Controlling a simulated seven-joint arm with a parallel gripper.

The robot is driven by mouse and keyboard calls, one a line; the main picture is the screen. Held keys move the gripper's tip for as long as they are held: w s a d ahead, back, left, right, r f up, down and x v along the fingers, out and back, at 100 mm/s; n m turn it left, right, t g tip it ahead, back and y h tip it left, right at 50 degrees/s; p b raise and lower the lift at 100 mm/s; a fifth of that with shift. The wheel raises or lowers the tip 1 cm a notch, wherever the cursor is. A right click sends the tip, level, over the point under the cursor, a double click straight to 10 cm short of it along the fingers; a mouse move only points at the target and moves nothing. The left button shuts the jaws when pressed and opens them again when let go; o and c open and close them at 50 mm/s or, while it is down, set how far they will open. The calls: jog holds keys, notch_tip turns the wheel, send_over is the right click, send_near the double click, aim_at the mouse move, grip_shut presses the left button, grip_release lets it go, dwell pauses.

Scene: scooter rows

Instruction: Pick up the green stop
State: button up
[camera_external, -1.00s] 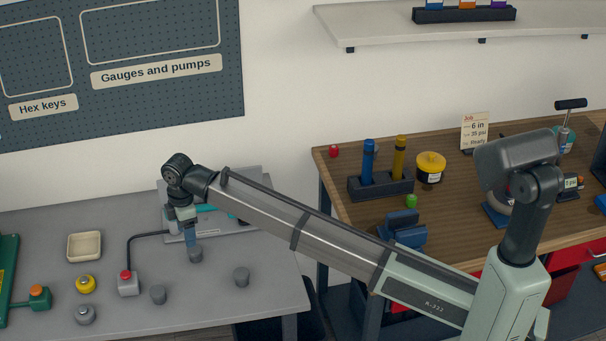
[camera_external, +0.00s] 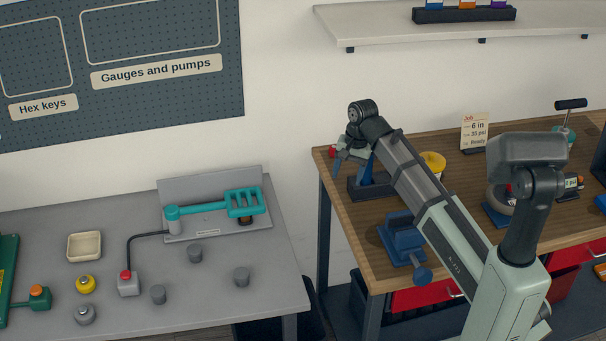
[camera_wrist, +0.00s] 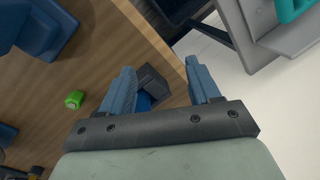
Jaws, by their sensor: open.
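The green stop (camera_wrist: 75,99) is a small bright green piece lying on the wooden bench top, left of my gripper in the wrist view. In the outside view my arm hides it. My gripper (camera_external: 352,166) is over the back left part of the wooden bench, by the dark rack. In the wrist view my gripper (camera_wrist: 163,86) has its two blue fingers spread apart. The fingers frame part of the dark rack and are apart from the green stop.
The dark rack (camera_external: 357,190) holds a blue rod, close to my gripper. A blue clamp-like block (camera_external: 402,240) stands near the wooden bench's front left edge. A yellow tub (camera_external: 434,162) is behind my arm. The grey table (camera_external: 235,307) is separate, to the left.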

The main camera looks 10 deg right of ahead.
jog(key=s+d+r+m, duration=0.1)
jog(key=d+m, duration=0.6)
jog(key=d, duration=0.4)
jog(key=s+d+r+m, duration=0.2)
jog(key=d+m, duration=0.5)
jog(key=d, duration=0.3)
jog(key=f, duration=0.8)
jog(key=shift+w+a+f, duration=0.3)
jog(key=shift+a, duration=0.05)
jog(key=shift+s+a+f, duration=0.1)
jog(key=shift+s+f, duration=0.1)
jog(key=shift+f, duration=0.85)
jog(key=shift+s+a+f, duration=0.1)
jog(key=shift+s+f, duration=0.05)
jog(key=shift+f, duration=1.4)
jog(key=shift+c, duration=0.3)
jog(key=c, duration=1.1)
